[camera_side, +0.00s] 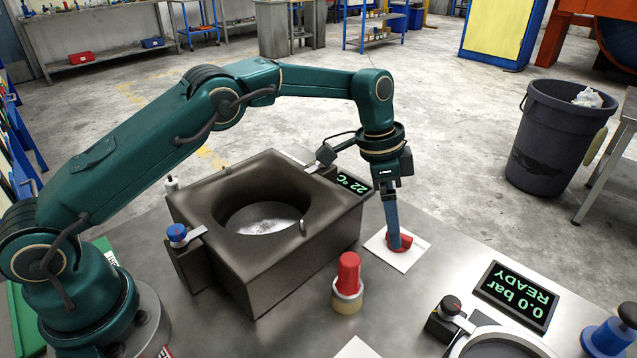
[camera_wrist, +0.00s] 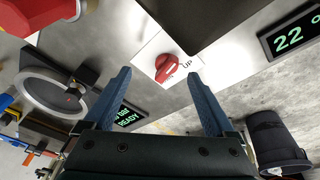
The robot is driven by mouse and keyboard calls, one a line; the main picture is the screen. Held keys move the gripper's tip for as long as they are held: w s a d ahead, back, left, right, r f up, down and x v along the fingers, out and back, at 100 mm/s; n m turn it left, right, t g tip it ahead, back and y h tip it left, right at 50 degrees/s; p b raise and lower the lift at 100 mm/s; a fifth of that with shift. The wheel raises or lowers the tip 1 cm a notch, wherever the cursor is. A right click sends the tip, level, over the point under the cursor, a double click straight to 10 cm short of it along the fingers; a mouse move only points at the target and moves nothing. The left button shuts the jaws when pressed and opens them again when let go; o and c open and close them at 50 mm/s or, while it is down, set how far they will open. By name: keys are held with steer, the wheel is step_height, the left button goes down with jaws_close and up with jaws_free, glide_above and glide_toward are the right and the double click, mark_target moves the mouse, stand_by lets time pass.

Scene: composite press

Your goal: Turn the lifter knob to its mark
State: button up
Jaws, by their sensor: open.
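The lifter knob (camera_side: 401,243) is red and sits on a white plate (camera_side: 388,258) on the metal table, right of the dark block. In the wrist view the knob (camera_wrist: 167,68) shows on its plate, with the label "UP" (camera_wrist: 187,64) beside it; other lettering is too small to read. My gripper (camera_side: 393,232) points down at the knob and partly covers it in the side view. In the wrist view its blue fingers (camera_wrist: 158,75) are apart, with the knob showing between their tips. I cannot tell whether a finger touches it.
The dark block (camera_side: 330,225) with a round cavity stands close to the left. A red-topped cylinder (camera_side: 348,275) stands in front. A display reading 22 °C (camera_side: 353,184) is behind my gripper; a READY display (camera_side: 517,295) lies front right. The table between plate and display is clear.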

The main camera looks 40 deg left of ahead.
steer(key=n, duration=0.1)
steer(key=d+n+y, duration=0.1)
steer(key=n, duration=0.1)
steer(key=shift+s+f, duration=0.1)
steer(key=shift+s, duration=0.3)
steer(key=n, duration=0.3)
steer(key=shift+s+d+n+t+y, duration=0.25)
steer(key=shift+n+t+y, duration=0.05)
steer(key=shift+t+y, duration=0.1)
steer(key=n+t+y, duration=0.1)
steer(key=n, duration=0.1)
steer(key=shift+d+n, duration=0.15)
steer(key=shift+n, duration=0.25)
steer(key=n, duration=0.1)
steer(key=r+n+t, duration=0.1)
steer(key=n, duration=0.1)
steer(key=shift+w+y, duration=0.35)
steer(key=shift+y, duration=0.05)
steer(key=shift+x, duration=2.55)
steer(key=shift+w, duration=0.1)
steer(key=c, duration=1.4)
